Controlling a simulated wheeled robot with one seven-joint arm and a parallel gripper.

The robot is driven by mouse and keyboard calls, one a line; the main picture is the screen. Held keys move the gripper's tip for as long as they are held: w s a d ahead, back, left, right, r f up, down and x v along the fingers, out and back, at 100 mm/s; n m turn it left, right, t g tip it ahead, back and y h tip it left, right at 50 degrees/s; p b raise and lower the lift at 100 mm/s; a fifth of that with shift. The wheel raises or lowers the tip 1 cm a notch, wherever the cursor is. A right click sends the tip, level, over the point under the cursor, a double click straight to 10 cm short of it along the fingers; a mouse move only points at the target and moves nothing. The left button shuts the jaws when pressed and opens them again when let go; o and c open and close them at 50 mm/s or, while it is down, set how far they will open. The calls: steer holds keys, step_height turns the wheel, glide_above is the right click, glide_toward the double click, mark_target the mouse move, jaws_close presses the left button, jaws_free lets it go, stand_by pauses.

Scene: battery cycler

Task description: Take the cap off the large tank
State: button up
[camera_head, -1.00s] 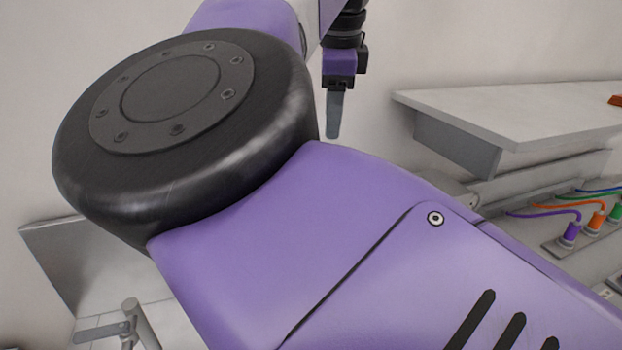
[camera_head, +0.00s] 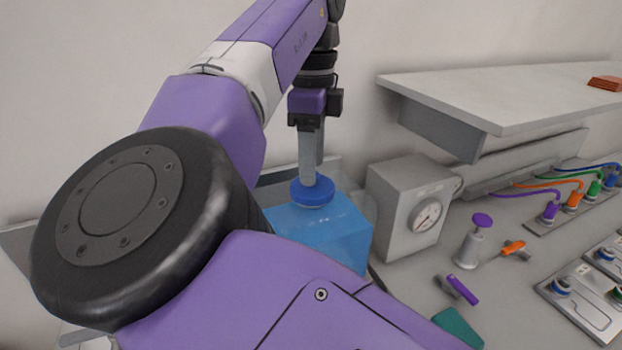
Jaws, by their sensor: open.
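The large tank (camera_head: 335,235) is a translucent blue box behind my arm, partly hidden by it. Its round blue cap (camera_head: 313,191) sits on the top. My gripper (camera_head: 311,180) points straight down over the cap, with its grey fingers reaching the cap. One finger stands in front of the other, so the gap between them is hard to see. The jaws are open, and whether they touch the cap I cannot tell.
A grey box with a round gauge (camera_head: 427,216) stands right of the tank. A grey shelf (camera_head: 510,95) juts out above it. A purple-topped plunger (camera_head: 471,243), an orange-handled valve (camera_head: 514,249), a purple-handled part (camera_head: 460,290) and coloured cable plugs (camera_head: 573,200) lie further right.

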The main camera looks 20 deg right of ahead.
steer(key=shift+f, duration=0.65)
jaws_close()
stand_by(0.9)
